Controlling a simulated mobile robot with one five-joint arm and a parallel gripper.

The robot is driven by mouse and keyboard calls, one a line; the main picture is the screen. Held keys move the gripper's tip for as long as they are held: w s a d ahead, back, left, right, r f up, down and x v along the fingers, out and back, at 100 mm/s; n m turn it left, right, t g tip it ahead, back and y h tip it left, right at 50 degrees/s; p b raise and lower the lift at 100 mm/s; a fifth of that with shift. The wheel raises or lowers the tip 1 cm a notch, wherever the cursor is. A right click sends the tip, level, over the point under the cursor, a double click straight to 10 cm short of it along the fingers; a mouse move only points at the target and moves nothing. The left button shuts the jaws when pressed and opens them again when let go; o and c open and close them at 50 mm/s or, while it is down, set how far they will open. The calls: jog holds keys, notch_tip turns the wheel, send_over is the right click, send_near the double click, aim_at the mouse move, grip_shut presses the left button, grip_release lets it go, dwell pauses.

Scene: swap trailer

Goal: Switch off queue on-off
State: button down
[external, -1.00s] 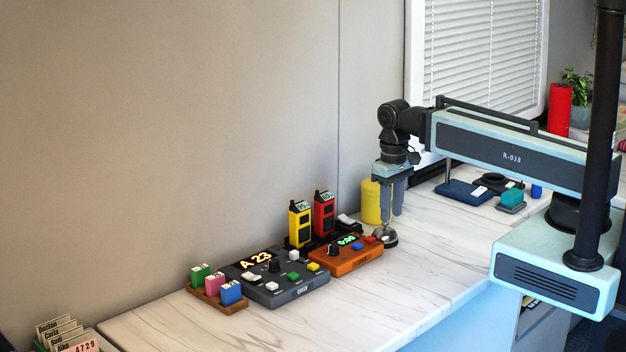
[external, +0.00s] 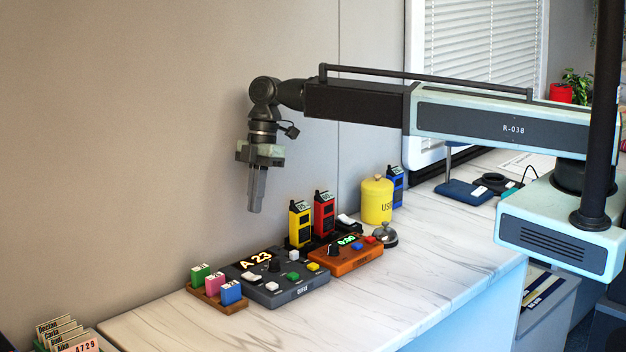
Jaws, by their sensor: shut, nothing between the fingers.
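The queue box (external: 295,290) is a dark grey console on the marble-look counter. Its lit display (external: 256,262) reads A 23. It carries a dark knob (external: 274,265) and several buttons: white (external: 272,286), green (external: 293,276), yellow (external: 313,267) and more white ones, with a white switch-like piece (external: 250,276) at its left. Which of these is the on-off control I cannot tell. My gripper (external: 255,208) is shut and empty, pointing down, well above the counter and apart from the box.
An orange console (external: 345,263) with a green display stands right of the queue box. Yellow (external: 300,225) and red (external: 324,213) radios stand behind. A bell (external: 384,236), yellow canister (external: 377,203) and wooden block tray (external: 220,303) are nearby. The front counter is clear.

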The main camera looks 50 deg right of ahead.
aim_at(254, 277)
jog(key=b+x, duration=0.8)
jog(key=x, duration=0.1)
jog(key=d+b+x, duration=0.1)
jog(key=b+x, duration=0.3)
jog(key=b, duration=0.1)
jog(key=shift+s+f, duration=0.5)
jog(key=shift+f, duration=0.1)
jog(key=shift+r, duration=0.1)
